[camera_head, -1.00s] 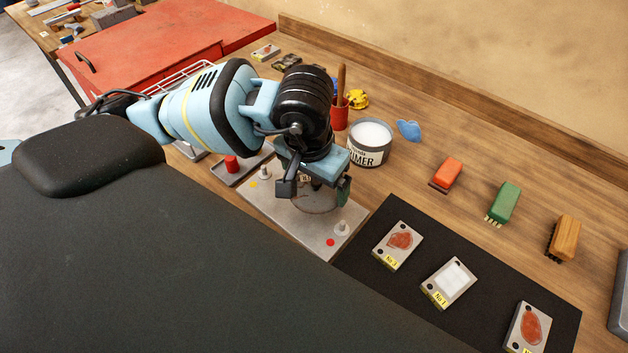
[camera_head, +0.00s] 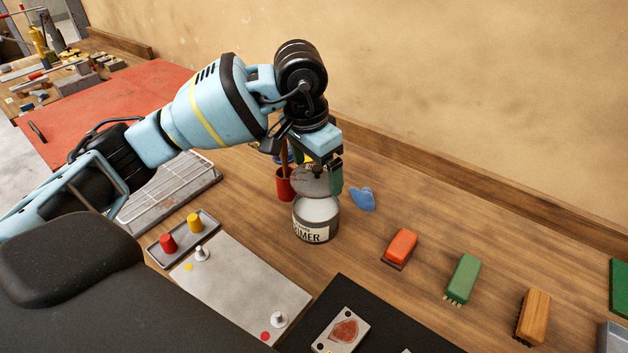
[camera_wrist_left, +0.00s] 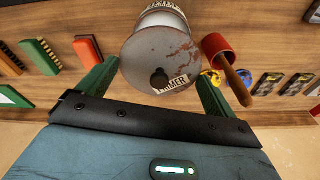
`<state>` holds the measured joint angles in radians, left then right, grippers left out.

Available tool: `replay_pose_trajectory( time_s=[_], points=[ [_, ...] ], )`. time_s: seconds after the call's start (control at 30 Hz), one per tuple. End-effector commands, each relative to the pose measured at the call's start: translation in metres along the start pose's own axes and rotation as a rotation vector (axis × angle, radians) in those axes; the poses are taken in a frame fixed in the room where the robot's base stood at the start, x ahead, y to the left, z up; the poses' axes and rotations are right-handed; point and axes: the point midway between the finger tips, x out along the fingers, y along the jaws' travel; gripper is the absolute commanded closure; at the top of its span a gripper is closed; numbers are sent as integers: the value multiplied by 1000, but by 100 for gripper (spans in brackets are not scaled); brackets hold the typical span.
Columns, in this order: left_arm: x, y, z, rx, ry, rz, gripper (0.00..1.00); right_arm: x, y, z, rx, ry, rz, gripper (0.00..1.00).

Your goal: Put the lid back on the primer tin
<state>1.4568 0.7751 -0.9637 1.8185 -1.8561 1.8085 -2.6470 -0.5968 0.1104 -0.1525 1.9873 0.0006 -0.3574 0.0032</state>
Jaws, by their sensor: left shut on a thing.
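The primer tin (camera_head: 316,232) stands open on the wooden bench in the head view, with white primer showing inside. My left gripper (camera_head: 316,172) is shut on the round grey lid (camera_head: 308,183), holding it just above the tin's back rim. In the left wrist view the lid (camera_wrist_left: 148,52) lies between the green fingers of the gripper (camera_wrist_left: 157,78), with rusty stains, a dark knob and a PRIMER label. The tin (camera_wrist_left: 160,12) shows partly behind it. A small gap seems to remain between lid and tin. My right gripper is not in view.
A red cup (camera_head: 286,188) with a wooden-handled tool stands close left of the tin. Red (camera_head: 400,246), green (camera_head: 463,278) and orange (camera_head: 534,315) brushes lie further right. A grey plate (camera_head: 240,285) lies in front.

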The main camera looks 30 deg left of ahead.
Motion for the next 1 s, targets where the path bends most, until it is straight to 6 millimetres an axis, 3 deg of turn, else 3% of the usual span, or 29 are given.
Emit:
replay_pose_trajectory(
  time_s=[0.43,1.0],
  points=[
    [7,0,1,1,-2,2,31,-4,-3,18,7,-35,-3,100],
    [54,-1,8,0,-4,1,31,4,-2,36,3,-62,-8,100]
  ],
)
